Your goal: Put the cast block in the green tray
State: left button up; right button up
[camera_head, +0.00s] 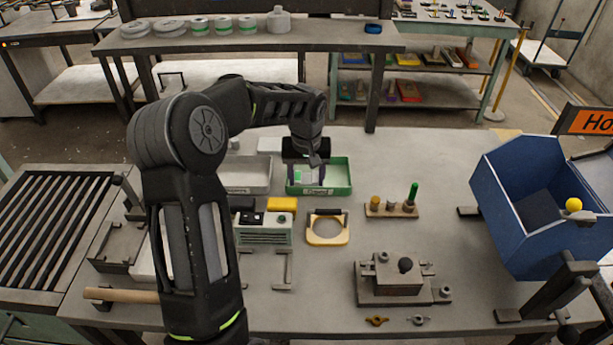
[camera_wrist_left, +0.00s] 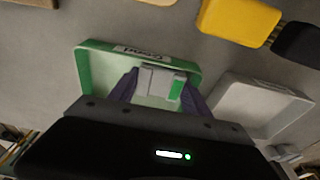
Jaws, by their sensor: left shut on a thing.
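The green tray (camera_head: 347,178) lies on the far middle of the bench, and its rim and label also show in the wrist view (camera_wrist_left: 88,68). My left gripper (camera_head: 306,177) reaches down over the tray from the far side of my arm. In the wrist view its dark fingers (camera_wrist_left: 158,90) are shut on the cast block (camera_wrist_left: 154,80), a pale grey piece with a green part beside it. The block is within the tray's outline. I cannot tell whether it touches the tray floor. My right gripper is not in view.
A grey tray (camera_head: 249,174) sits just left of the green tray. A wooden peg stand (camera_head: 391,209) is to the right, and a blue bin (camera_head: 530,205) further right. The bench between them is clear.

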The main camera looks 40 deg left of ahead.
aim_at(307, 183)
pick_arm(q)
jog(key=o, duration=1.4)
jog(key=r, duration=0.4)
jog(key=s+r, duration=0.1)
jog(key=r, duration=0.3)
jog(key=d+r, duration=0.1)
jog(key=r, duration=0.3)
jog(key=shift+s+d, duration=0.1)
jog(key=shift+s, duration=0.15)
